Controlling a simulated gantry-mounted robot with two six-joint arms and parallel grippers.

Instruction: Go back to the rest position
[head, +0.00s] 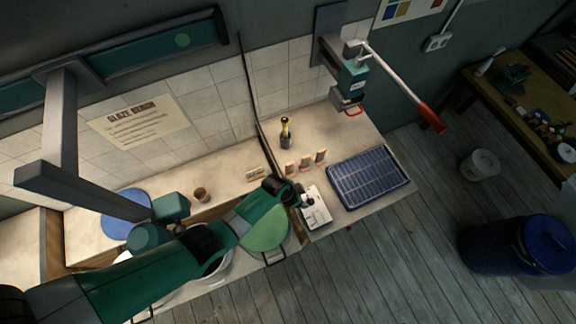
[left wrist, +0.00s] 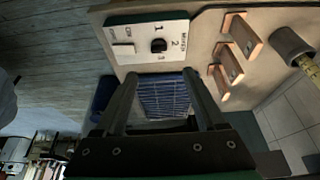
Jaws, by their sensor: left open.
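My left arm reaches in from the lower left in the head view. Its gripper (head: 300,198) is over the near edge of the bench, beside a white control box (head: 317,213). In the left wrist view the gripper's two dark fingers (left wrist: 163,85) are apart with nothing between them. The control box (left wrist: 135,36) there has a black knob, a switch and numbers, and lies beyond the fingertips. My right gripper does not show in either view.
A dark blue gridded panel (head: 369,178) lies right of the control box. Several small upright blocks (head: 306,162) and a dark holder with a yellow-topped tool (head: 285,132) stand behind. A lever press (head: 352,80) hangs on the wall. A green disc (head: 265,231) sits below my forearm.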

